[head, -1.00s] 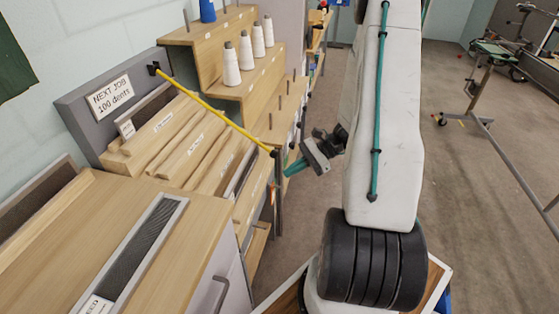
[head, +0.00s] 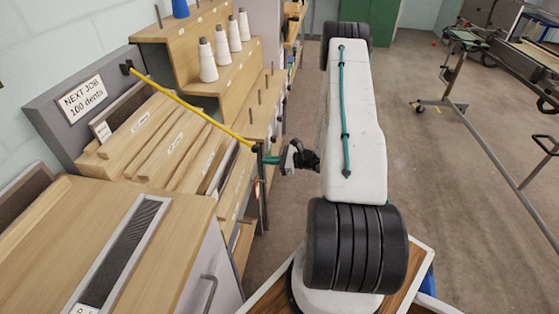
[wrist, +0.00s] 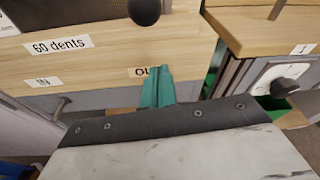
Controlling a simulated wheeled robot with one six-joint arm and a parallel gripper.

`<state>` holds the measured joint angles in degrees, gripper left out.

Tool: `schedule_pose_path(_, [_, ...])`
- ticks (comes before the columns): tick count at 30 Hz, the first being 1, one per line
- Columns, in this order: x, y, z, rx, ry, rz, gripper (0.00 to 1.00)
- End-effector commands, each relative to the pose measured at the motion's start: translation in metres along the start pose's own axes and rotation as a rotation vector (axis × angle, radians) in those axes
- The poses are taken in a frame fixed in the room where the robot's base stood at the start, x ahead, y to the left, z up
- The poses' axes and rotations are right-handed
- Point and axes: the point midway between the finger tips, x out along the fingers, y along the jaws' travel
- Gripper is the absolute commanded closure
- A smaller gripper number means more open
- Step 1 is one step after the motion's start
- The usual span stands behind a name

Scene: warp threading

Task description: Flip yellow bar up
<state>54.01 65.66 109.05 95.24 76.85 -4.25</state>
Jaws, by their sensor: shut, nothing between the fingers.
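The yellow bar (head: 190,107) slopes down across the wooden rack in the head view. It runs from a black mount on the grey board at the upper left to a black ball knob (head: 256,148) at its lower right end. The knob also shows at the top of the wrist view (wrist: 145,10). My gripper (head: 268,160) has its teal fingers shut and empty, just below and right of the knob. In the wrist view the shut fingers (wrist: 158,86) point at the wooden front, below the knob. I cannot tell whether they touch it.
The grey board carries a "NEXT JOB 100 dents" sign (head: 83,97). Slatted wooden racks (head: 150,135) lie under the bar. White cones (head: 207,60) and upright pegs stand on the steps behind. A wooden cabinet (head: 180,215) is at the front left.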

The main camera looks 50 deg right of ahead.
Motion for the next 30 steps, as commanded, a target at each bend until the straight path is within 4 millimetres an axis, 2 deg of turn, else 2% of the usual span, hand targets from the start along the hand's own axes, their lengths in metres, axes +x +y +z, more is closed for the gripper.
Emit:
schedule_pose_path(3, [0.027,0.001,0.000,-0.001,-0.001,0.005,1.00])
schedule_pose_path(5, [0.035,0.001,0.003,-0.001,-0.001,0.003,1.00])
schedule_pose_path(9, [0.023,-0.001,0.025,-0.001,0.000,-0.001,1.00])
schedule_pose_path(13, [0.020,-0.001,0.035,-0.001,0.000,0.000,1.00])
schedule_pose_path(26, [0.018,0.000,0.038,0.000,0.000,0.000,1.00])
schedule_pose_path(30, [0.011,-0.003,0.041,-0.001,0.010,-0.004,1.00])
